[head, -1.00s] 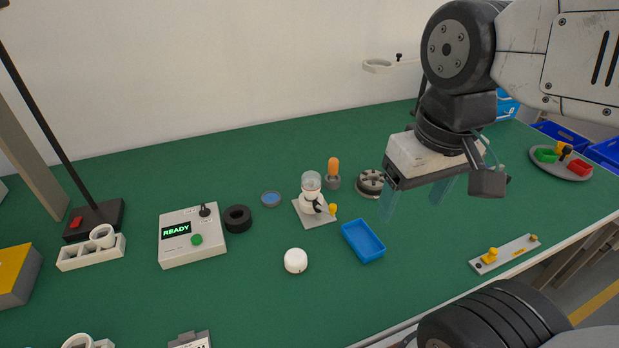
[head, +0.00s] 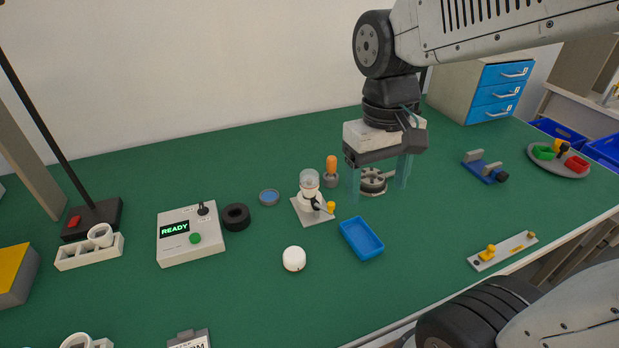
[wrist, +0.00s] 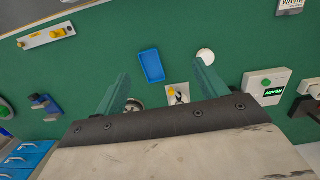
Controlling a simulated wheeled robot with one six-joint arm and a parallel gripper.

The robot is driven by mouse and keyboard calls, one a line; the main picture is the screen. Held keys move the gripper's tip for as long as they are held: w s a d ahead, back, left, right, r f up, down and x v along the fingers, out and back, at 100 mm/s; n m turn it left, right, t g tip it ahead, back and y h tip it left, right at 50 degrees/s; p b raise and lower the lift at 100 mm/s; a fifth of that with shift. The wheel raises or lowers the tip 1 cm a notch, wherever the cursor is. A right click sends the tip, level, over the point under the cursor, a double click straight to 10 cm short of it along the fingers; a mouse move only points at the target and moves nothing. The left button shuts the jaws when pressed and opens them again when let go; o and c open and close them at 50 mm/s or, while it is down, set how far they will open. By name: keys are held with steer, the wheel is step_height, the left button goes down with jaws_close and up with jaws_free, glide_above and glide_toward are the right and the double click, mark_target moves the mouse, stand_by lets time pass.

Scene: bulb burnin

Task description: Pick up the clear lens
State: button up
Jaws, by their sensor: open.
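A clear, dome-shaped lens (head: 309,179) sits on top of a white body that stands upright on a grey plate (head: 318,218) with a black clamp and a yellow knob. In the wrist view the plate (wrist: 171,103) shows between my fingers, partly cut off by the gripper body, and I cannot make out the lens there. My gripper (head: 378,190) is open and empty, pointing down, to the right of the lens and over or in front of a round grey metal fixture (head: 373,177). Its two teal fingers also frame the wrist view (wrist: 161,70).
A blue tray (head: 361,238) and a white round cap (head: 294,259) lie in front. An orange-topped piece (head: 331,166) stands close behind the lens. A blue round dish (head: 269,197), black ring (head: 236,217) and READY box (head: 190,236) are to the left.

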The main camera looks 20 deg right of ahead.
glide_above(310, 174)
steer(key=s, duration=0.4)
step_height(310, 174, down, 9)
steer(key=shift+t, duration=0.4)
steer(key=w, duration=0.4)
steer(key=shift+a+r, duration=0.3)
steer(key=shift+a, duration=0.05)
steer(key=f, duration=0.7)
steer(key=shift+d+f, duration=0.3)
steer(key=shift+f, duration=0.05)
steer(key=c, duration=1)
steer(key=shift+r, duration=0.1)
